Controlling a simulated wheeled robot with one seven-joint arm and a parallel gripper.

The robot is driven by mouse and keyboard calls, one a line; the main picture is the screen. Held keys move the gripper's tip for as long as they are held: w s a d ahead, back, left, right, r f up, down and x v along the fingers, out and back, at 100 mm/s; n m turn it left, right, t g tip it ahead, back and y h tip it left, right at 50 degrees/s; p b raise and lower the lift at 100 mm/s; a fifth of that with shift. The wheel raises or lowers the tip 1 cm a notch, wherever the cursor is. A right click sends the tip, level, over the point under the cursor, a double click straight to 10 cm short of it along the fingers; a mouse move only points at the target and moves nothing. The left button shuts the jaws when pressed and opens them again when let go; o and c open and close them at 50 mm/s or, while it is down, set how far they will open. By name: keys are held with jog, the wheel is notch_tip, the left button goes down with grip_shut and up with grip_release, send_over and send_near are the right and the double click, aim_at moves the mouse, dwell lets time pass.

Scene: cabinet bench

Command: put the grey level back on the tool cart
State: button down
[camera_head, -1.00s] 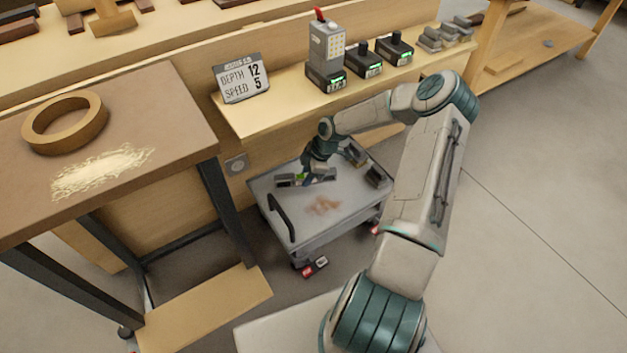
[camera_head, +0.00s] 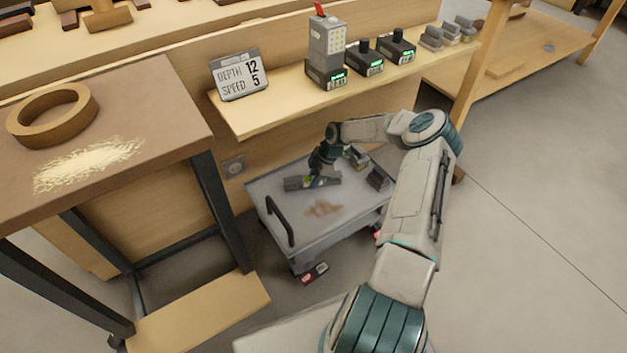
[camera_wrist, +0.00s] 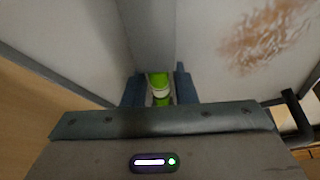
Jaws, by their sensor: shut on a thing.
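The grey level (camera_head: 298,184) is a short bar with a bright green vial. In the head view it is at the back-left part of the tool cart's top (camera_head: 283,208), low over or on it; I cannot tell whether it touches. My gripper (camera_head: 318,177) points down at the level from above. In the wrist view my gripper's two dark fingers (camera_wrist: 160,91) stand on either side of the green vial, shut on the level (camera_wrist: 148,35), whose bar runs away between them. Part of the level is hidden by my gripper.
A brown stain (camera_head: 323,208) marks the cart top. Dark blocks (camera_head: 378,180) sit at its right side and back. The cart has a black handle (camera_head: 279,222). A wooden shelf with chargers (camera_head: 363,60) overhangs behind; a bench (camera_head: 150,110) stands left.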

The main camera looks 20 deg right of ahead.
jog(key=shift+f, duration=0.1)
jog(key=c, duration=1.2)
grip_release()
jog(key=shift+o, duration=0.2)
jog(key=p+v, duration=0.2)
jog(key=v, duration=0.5)
jog(key=shift+r+p, duration=0.35)
